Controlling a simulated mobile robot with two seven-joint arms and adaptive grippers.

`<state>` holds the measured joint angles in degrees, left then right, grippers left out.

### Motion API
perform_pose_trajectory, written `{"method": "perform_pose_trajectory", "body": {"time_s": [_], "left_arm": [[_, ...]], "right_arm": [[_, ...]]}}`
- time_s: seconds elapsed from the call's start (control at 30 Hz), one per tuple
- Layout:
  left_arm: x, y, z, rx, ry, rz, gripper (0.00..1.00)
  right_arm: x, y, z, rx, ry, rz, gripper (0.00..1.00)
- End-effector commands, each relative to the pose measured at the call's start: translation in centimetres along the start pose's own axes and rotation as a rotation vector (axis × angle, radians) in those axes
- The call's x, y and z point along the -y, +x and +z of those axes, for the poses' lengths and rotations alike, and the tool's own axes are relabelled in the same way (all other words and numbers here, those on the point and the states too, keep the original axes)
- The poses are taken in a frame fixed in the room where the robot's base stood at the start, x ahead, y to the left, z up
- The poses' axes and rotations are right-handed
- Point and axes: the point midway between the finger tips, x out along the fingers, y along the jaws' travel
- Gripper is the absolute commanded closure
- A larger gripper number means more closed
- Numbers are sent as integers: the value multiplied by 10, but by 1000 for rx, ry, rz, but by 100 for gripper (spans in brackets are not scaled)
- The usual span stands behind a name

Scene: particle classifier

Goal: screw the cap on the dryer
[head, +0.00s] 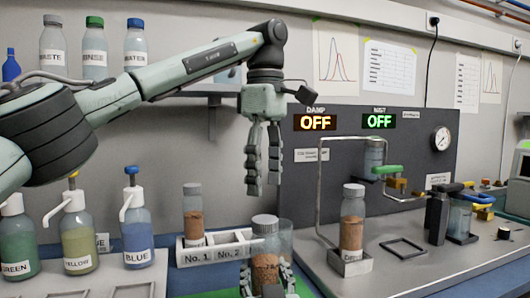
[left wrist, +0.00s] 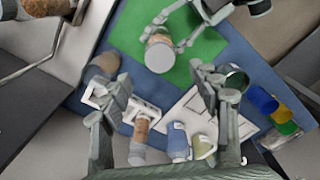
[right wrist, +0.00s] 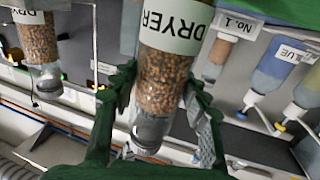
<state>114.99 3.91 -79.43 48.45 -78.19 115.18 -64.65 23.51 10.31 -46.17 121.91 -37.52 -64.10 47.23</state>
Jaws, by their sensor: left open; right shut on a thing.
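A clear bottle of brown grains (head: 265,265) with a grey top (head: 264,222) stands upright at the front middle. In the right wrist view its label on the bottle (right wrist: 158,85) reads DRYER, and its grey cap-like top (right wrist: 150,132) shows at the lower end. I cannot tell how tight that top is. My right gripper (right wrist: 165,98) is shut around this bottle. In the left wrist view the round top (left wrist: 160,56) is seen from above. My left gripper (head: 263,190) is open and empty, pointing down above and behind the bottle.
A white rack (head: 222,245) holds a capped bottle of grains (head: 193,212). Another capped bottle (head: 352,215) stands in a holder on the machine bench (head: 405,262). Pump bottles (head: 137,230) stand at left. A pipe frame (head: 320,190) rises at right. Below lies a green mat (left wrist: 215,45).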

Motion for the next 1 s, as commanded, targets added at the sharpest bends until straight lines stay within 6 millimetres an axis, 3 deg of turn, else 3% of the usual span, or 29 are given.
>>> {"method": "perform_pose_trajectory", "body": {"time_s": [0.13,0.3,0.73,0.77,0.93,1.0], "left_arm": [[0,-34,0,-4,-5,6,38],[0,-46,0,-2,-1,-1,38],[0,-53,0,1,1,1,38],[0,-53,0,1,1,1,38],[0,-53,0,1,0,1,38],[0,-53,0,1,0,1,38]], "right_arm": [[0,0,1,1,-1,1,100],[0,0,0,1,-1,1,100],[0,0,0,0,-1,1,100],[0,0,0,0,-1,1,52],[0,0,0,0,0,1,31],[0,0,0,0,0,1,30]]}}
